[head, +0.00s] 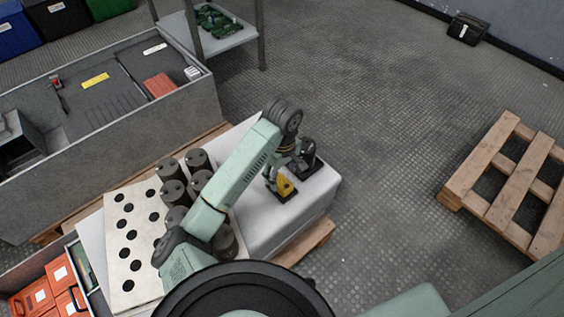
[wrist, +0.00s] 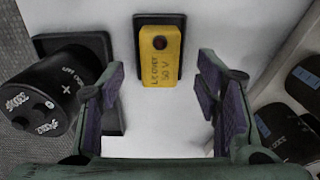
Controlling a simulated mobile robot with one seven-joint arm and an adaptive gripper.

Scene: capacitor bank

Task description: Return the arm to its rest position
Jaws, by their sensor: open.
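My arm (head: 235,175) reaches out over a white-topped block. My gripper (head: 279,174) is at its end, pointing down over the block. In the wrist view the two purple-padded fingers of my gripper (wrist: 161,68) are spread apart with nothing held between them. A black capacitor (head: 308,154) stands beside the gripper; the capacitor (wrist: 62,88), with a plus mark, is left of the fingers in the wrist view.
Several dark capacitors (head: 172,193) stand close beside my arm, next to a white panel (head: 119,283) with black holes. A long grey cabinet (head: 150,128) is at the left. A wooden pallet (head: 487,168) lies at the right. The floor (head: 375,150) between is clear.

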